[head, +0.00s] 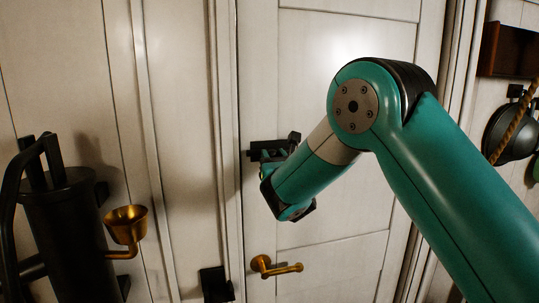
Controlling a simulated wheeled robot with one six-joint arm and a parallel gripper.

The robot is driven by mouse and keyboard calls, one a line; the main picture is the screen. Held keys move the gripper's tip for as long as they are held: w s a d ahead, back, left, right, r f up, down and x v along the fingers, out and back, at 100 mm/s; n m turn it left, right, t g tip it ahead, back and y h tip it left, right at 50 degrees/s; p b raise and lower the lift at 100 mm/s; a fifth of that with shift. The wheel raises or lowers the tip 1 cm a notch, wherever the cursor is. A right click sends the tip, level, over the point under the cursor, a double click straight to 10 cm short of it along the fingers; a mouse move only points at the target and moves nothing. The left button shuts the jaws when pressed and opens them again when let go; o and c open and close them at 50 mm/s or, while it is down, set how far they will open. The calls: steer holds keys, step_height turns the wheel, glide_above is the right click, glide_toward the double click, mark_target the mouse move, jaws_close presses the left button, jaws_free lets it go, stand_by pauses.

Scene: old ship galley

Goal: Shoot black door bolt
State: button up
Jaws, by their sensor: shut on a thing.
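The black door bolt (259,152) is mounted on the white door (320,203) near its left edge, above the handle. My gripper (273,157) is at the bolt, shut on it. My wrist and forearm cover the right part of the bolt and most of the fingers. A dark piece shows just above my wrist, at the bolt's right end. How far the bolt reaches into the frame on the left is too small to tell.
A brass door handle (275,267) sits below my wrist. A black pump-like device (65,235) with a brass cup (126,224) stands at the left. A black fitting (215,284) is low on the frame. A dark pan (510,133) and rope hang at the right.

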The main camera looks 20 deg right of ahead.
steer(key=shift+a, duration=0.2)
steer(key=shift+a+b, duration=0.55)
steer(key=shift+a, duration=1.4)
steer(key=o, duration=1)
steer(key=shift+a, duration=0.15)
steer(key=shift+o, duration=0.6)
steer(key=shift+s+f, duration=0.1)
steer(key=shift+s, duration=0.05)
steer(key=b, duration=1)
glide_toward(254, 152)
steer(key=v, duration=0.5)
